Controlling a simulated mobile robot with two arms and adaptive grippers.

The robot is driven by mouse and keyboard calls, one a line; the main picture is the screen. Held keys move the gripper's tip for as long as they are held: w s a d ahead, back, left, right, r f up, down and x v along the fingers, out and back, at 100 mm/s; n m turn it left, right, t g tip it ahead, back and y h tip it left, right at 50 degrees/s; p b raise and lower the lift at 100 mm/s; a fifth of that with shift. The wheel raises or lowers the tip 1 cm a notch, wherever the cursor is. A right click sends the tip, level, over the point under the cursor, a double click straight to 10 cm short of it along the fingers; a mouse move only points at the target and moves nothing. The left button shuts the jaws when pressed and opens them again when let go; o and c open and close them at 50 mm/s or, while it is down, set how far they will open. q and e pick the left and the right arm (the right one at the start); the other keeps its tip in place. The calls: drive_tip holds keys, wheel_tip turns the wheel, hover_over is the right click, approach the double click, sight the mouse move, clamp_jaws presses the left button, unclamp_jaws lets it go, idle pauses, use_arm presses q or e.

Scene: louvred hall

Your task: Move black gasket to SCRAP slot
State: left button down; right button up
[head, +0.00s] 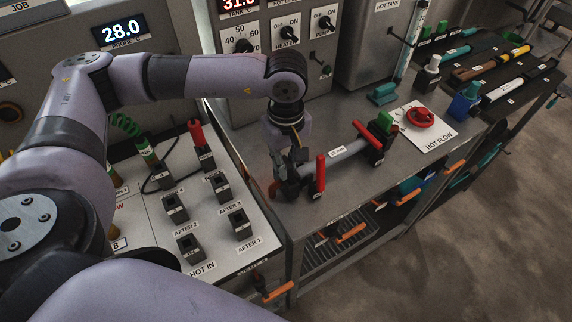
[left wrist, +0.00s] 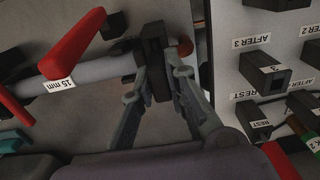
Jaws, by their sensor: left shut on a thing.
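My left gripper (head: 290,188) is at the near left end of the grey pipe (head: 346,150) on the steel bench. In the left wrist view, the fingers (left wrist: 160,85) are shut on a black piece (left wrist: 153,50) at the end of the pipe (left wrist: 100,68), which is labelled 15 mm. Whether this piece is the black gasket, I cannot tell; the fingers partly cover it. Red levers (head: 320,172) stand by the pipe. No slot label that I can read says SCRAP. My right gripper is not in view.
Left of the bench, a white panel carries black sockets (head: 240,224) labelled AFTER and HOT IN. A red-topped probe (head: 200,145) stands among them. A red valve wheel (head: 420,117) sits on the HOT FLOW plate. The tank (head: 375,50) stands behind.

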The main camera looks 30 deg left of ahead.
use_arm(q)
drive_tip(key=shift+r, duration=0.25)
drive_tip(key=shift+r+p, duration=2.2)
drive_tip(key=shift+r, duration=2.85)
drive_tip(key=shift+f, duration=0.1)
